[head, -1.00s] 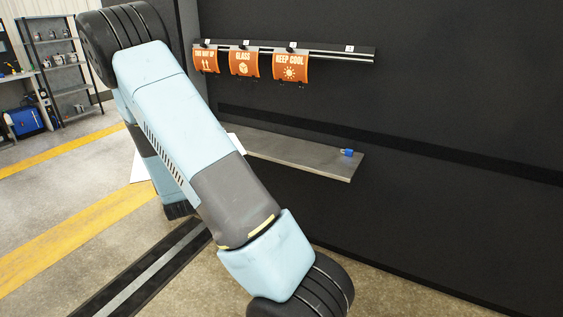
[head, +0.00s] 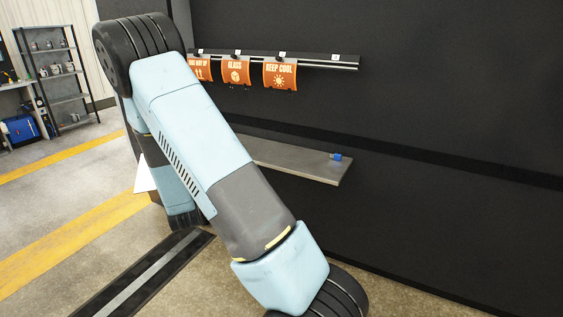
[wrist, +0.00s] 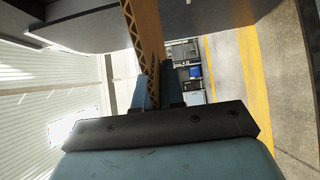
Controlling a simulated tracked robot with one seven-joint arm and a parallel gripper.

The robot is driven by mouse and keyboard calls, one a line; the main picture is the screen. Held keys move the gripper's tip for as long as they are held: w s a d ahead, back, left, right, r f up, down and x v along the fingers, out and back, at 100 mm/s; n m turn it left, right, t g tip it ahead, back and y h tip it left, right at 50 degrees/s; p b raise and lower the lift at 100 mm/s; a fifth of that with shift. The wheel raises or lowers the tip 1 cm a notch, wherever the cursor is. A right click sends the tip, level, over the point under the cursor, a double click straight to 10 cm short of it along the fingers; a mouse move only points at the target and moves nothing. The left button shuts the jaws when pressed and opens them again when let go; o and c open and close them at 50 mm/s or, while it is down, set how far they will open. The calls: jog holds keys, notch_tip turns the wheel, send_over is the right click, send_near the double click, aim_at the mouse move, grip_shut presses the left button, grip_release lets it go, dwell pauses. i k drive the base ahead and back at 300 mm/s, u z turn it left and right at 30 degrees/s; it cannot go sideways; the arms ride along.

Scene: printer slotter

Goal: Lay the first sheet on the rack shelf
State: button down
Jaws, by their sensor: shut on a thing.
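In the wrist view my gripper (wrist: 160,88) is shut on an orange-brown latticed piece (wrist: 144,35) that rises between the blue-grey fingers. Pale grey flat surfaces spread on both sides of this piece; I cannot tell whether they are the sheet's underside. In the head view a white sheet-like corner (head: 145,177) shows left of my arm, which hides the rest of it and my gripper. A grey shelf (head: 300,163) runs along the dark wall, its left part hidden behind my arm. A small blue object (head: 337,156) is at its right end.
Above the shelf a rail (head: 320,63) holds orange signs, including GLASS (head: 236,72) and KEEP COOL (head: 280,75). A metal rack (head: 58,75) with small items stands far left, near a blue box (head: 20,128). Yellow-striped floor at left is open.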

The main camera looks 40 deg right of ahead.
aim_at(282, 156)
jog(key=i, duration=0.9)
jog(key=u, duration=0.05)
